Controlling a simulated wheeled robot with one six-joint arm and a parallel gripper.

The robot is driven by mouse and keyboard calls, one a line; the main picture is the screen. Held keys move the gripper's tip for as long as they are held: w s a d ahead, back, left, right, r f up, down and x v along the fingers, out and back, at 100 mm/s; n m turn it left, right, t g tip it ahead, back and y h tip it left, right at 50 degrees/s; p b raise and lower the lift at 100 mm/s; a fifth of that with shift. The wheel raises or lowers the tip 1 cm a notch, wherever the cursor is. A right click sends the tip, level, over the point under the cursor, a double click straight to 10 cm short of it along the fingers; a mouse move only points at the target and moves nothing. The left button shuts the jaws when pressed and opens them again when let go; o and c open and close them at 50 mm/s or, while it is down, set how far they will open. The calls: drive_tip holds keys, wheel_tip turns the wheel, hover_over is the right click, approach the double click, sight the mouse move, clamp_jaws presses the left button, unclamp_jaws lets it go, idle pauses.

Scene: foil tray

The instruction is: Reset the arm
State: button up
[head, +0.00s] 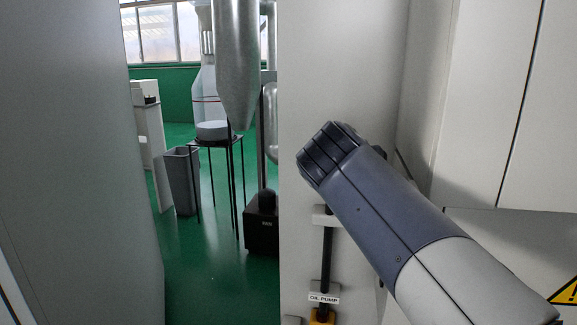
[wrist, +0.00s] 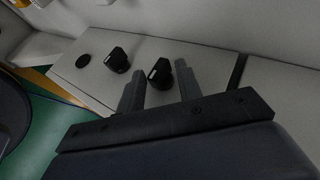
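In the wrist view my gripper (wrist: 160,68) shows two dark fingers standing apart with a gap between them. It is open. A black knob (wrist: 160,74) on a pale panel appears in the gap; it looks to be beyond the fingers, and I see no contact. In the head view my arm reaches in from the lower right, up and to the left, in front of a pale cabinet wall. The gripper's fingers cannot be made out there. No foil tray is in either view.
A second black knob (wrist: 117,60) and a dark round disc (wrist: 83,61) are on the panel. In the head view an OIL PUMP switch (head: 323,299) is below my arm. A black stand (head: 216,143), grey bin (head: 182,180) and open green floor (head: 205,270) lie left, beyond a grey wall.

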drive_tip(key=shift+w+r+n+g+y+p, duration=0.1)
drive_tip(key=shift+r+n+g+y+p, duration=0.5)
drive_tip(key=shift+p, duration=2.4)
drive_tip(key=shift+f+g+p, duration=0.45)
drive_tip(key=shift+g+p, duration=0.25)
drive_tip(key=shift+p, duration=0.5)
drive_tip(key=shift+f, duration=0.1)
